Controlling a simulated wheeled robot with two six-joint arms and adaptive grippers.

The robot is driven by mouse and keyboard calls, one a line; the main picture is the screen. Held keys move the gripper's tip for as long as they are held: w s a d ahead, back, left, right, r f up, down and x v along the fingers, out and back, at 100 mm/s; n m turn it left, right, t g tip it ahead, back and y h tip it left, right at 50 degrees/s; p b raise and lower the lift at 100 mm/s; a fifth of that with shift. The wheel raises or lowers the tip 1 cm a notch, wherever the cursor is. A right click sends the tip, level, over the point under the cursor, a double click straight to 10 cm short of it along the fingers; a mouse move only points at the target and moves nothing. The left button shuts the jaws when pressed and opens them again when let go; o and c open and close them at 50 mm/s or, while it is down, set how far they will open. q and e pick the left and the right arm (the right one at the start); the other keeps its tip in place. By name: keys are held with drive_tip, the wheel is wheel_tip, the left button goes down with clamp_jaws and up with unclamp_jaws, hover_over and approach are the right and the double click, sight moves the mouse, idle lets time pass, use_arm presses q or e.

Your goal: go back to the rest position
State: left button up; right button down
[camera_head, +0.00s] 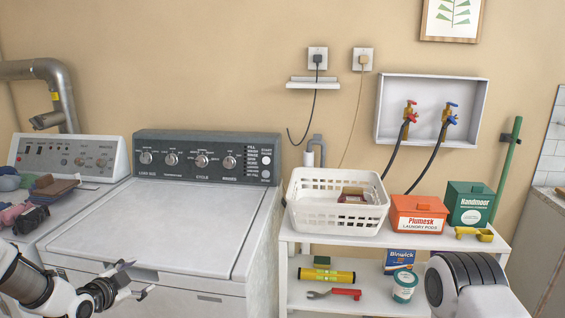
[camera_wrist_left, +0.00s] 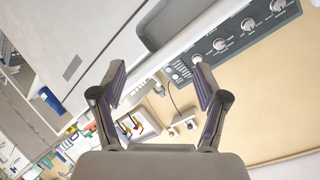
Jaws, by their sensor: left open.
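My left gripper (camera_head: 137,278) is at the lower left in the head view, in front of the washer's front edge. Its fingers are apart and nothing is between them. In the left wrist view the two fingers of the left gripper (camera_wrist_left: 158,75) also stand apart and empty, with the washer's panel and the wall beyond. A white and black part of my right arm shows at the lower right in the head view, in front of the shelf unit. My right gripper is not in the picture.
A white washer (camera_head: 175,225) stands behind the left gripper, with a second machine (camera_head: 70,155) and folded clothes (camera_head: 52,186) to its left. A shelf unit (camera_head: 330,237) holds a white basket (camera_head: 310,215), an orange box (camera_head: 417,214) and a green box (camera_head: 469,204). The washer lid is clear.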

use_arm(q)
drive_tip(key=s+d+f+n+g, duration=0.1)
drive_tip(key=s+d+f+g, duration=0.3)
drive_tip(key=s+f, duration=0.5)
drive_tip(key=s+d+f+g, duration=0.2)
drive_tip(key=s+d+f, duration=0.5)
drive_tip(key=f, duration=0.5)
drive_tip(key=s+f+n+g, duration=0.1)
drive_tip(key=s+n+g, duration=0.1)
drive_tip(key=s, duration=0.6)
drive_tip(key=s+f+n+g+y, duration=0.1)
drive_tip(key=s+f+n+g, duration=0.1)
drive_tip(key=s+n, duration=0.3)
drive_tip(key=s+f+n+g+y, duration=0.1)
drive_tip(key=s+n+g, duration=0.1)
drive_tip(key=s, duration=1.1)
drive_tip(key=shift+f+n+g, duration=0.35)
drive_tip(key=shift+n+g, duration=0.05)
drive_tip(key=shift+n, duration=0.4)
